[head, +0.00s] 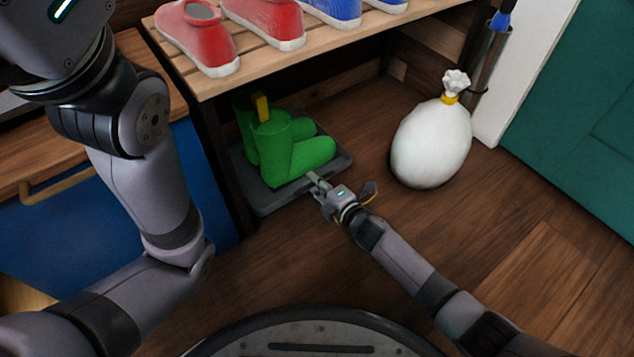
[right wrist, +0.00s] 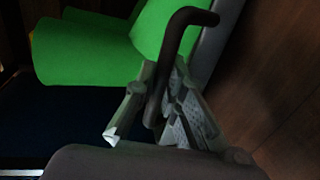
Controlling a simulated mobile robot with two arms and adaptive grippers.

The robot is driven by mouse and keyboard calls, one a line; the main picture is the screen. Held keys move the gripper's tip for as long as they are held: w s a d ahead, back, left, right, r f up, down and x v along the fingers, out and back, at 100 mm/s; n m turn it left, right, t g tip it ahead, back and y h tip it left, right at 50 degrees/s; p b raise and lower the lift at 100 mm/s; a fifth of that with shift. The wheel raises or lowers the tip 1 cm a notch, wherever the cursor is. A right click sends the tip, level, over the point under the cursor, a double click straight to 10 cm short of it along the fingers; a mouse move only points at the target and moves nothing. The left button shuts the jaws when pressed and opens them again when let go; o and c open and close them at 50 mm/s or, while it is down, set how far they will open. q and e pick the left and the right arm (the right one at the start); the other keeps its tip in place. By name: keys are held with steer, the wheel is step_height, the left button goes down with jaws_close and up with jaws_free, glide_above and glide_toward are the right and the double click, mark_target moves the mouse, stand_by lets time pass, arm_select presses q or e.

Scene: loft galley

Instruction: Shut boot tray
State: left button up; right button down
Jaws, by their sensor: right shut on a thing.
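The boot tray (head: 262,203) is a dark grey tray on the floor, partly under the slatted shoe bench and partly out in front of it. A pair of green boots (head: 296,163) stands on it; they also show in the right wrist view (right wrist: 85,48). My right gripper (head: 316,183) is at the tray's front right edge. In the right wrist view its fingers (right wrist: 158,108) are shut around a dark bent handle (right wrist: 188,18) by the tray's edge. My left arm shows at the left, but its gripper is out of view.
The shoe bench (head: 275,60) holds red shoes (head: 197,40) and blue shoes (head: 335,10) above the tray. A tied white sack (head: 432,145) stands to the right. A blue cabinet (head: 85,215) is at the left. The wooden floor right of the gripper is clear.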

steer(key=c, duration=1.6)
jaws_free()
steer(key=shift+w+a, duration=0.15)
steer(key=shift+w, duration=0.05)
steer(key=shift+c, duration=0.2)
steer(key=shift+s+d, duration=0.4)
steer(key=shift+s, duration=0.05)
steer(key=v, duration=1.1)
